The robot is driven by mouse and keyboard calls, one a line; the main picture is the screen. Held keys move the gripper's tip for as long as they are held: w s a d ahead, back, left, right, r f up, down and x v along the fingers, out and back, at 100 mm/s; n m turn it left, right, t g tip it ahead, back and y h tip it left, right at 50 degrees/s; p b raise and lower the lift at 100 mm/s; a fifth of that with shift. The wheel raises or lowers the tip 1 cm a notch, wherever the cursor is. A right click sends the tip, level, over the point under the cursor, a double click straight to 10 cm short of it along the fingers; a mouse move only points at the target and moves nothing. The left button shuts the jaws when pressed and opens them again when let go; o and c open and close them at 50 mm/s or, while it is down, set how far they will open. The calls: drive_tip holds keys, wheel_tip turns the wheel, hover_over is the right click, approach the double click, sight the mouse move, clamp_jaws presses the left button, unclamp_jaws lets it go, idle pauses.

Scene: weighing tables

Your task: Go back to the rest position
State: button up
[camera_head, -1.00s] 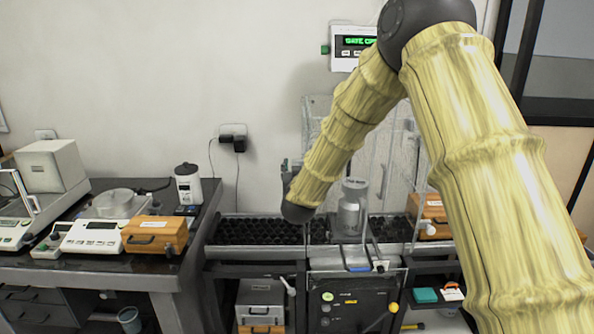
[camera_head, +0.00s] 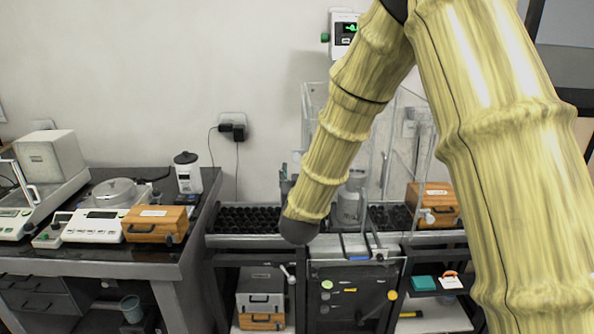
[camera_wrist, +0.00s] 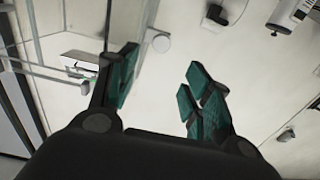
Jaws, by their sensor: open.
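In the wrist view my gripper (camera_wrist: 160,92) is open, with its teal-padded fingers apart and nothing between them. Pale wall and clear panels show beyond the fingers. In the head view my yellow arm crosses the right half and bends down toward the glass-walled weighing station, its wrist at the middle. The fingers are mostly hidden behind the arm there. A grey metal weight-like cylinder (camera_head: 348,206) stands inside the station, partly covered by my arm, and appears apart from my gripper.
The left table holds a balance (camera_head: 97,226), a wooden case (camera_head: 155,224) and a white jar-like device (camera_head: 187,176). Black racks (camera_head: 247,219) flank the station. Another wooden case (camera_head: 435,202) is at right. A wall display (camera_head: 343,32) hangs above. Clear glass panels stand close to my arm.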

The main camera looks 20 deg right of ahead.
drive_tip(key=shift+s, duration=0.25)
drive_tip(key=shift+f, duration=0.1)
drive_tip(key=s+f+n+g+y, duration=0.1)
drive_tip(key=s+f+g, duration=0.35)
drive_tip(key=f, duration=0.75)
drive_tip(key=s+a+f+n+g+y, duration=0.1)
drive_tip(key=s+f+y, duration=0.1)
drive_tip(key=s+f, duration=0.8)
drive_tip(key=s+f+g+y, duration=0.1)
drive_tip(key=s+f+g, duration=0.3)
drive_tip(key=f, duration=1)
drive_tip(key=s+f+g, duration=0.2)
drive_tip(key=s+f, duration=0.3)
drive_tip(key=s, duration=0.6)
drive_tip(key=s+f+g, duration=0.3)
drive_tip(key=s+f, duration=0.2)
drive_tip(key=s, duration=0.5)
drive_tip(key=s+f+g+y, duration=0.1)
drive_tip(key=s+f+g, duration=0.2)
drive_tip(key=s, duration=0.8)
wheel_tip(320, 180, down, 2)
drive_tip(key=shift+s+n, duration=0.35)
drive_tip(key=shift+n, duration=0.05)
